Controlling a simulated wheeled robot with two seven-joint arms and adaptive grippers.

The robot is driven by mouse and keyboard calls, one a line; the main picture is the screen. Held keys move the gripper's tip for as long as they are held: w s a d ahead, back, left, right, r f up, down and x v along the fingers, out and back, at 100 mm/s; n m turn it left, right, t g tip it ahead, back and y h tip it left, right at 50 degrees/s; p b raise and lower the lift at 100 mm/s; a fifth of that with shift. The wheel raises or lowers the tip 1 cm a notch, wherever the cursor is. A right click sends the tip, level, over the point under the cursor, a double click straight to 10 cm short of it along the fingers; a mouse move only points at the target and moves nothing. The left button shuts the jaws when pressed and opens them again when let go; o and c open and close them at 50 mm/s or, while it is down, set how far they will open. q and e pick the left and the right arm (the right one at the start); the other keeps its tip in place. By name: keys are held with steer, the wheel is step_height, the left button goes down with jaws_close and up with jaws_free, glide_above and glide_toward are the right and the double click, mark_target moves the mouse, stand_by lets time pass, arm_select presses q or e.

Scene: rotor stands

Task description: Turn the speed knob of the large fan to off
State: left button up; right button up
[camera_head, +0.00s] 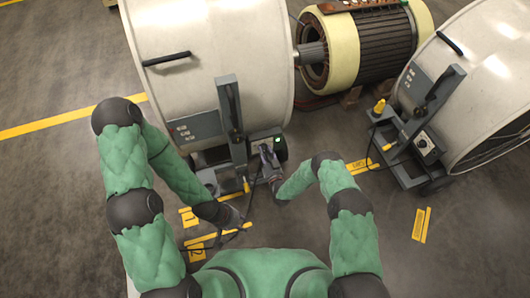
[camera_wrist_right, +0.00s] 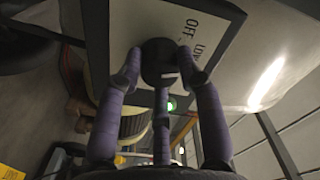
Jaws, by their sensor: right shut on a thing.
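The large fan (camera_head: 200,50) is a wide white drum on a grey stand at the upper middle of the head view. Its control box (camera_head: 256,140) sits low on the stand, with a green light. In the right wrist view the black speed knob (camera_wrist_right: 157,70) is on a pale plate (camera_wrist_right: 136,27) lettered OFF and LOW. My right gripper (camera_head: 267,157) is at the box, and its purple fingers (camera_wrist_right: 160,62) are closed around the knob. The knob's pointer is not clear. My left gripper (camera_head: 241,220) is low, near the floor left of the right arm; its fingers are too small to read.
A second drum fan (camera_head: 475,80) with its own control box (camera_head: 424,146) stands at the right. A large motor with a finned rotor (camera_head: 370,45) lies between the fans. Cables and yellow floor labels (camera_head: 422,224) lie around the stands. Open floor is at the lower right.

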steer(key=shift+w+d+r+n, duration=0.1)
steer(key=shift+w+r+n, duration=0.05)
steer(key=shift+n, duration=0.15)
steer(key=n, duration=0.3)
steer(key=shift+r+n, duration=0.15)
steer(key=shift+n, duration=1.95)
steer(key=o, duration=1.1)
steer(key=shift+o, duration=0.2)
steer(key=shift+s+f, duration=0.2)
steer(key=shift+s, duration=0.15)
steer(key=v, duration=1.1)
steer(key=shift+s, duration=0.15)
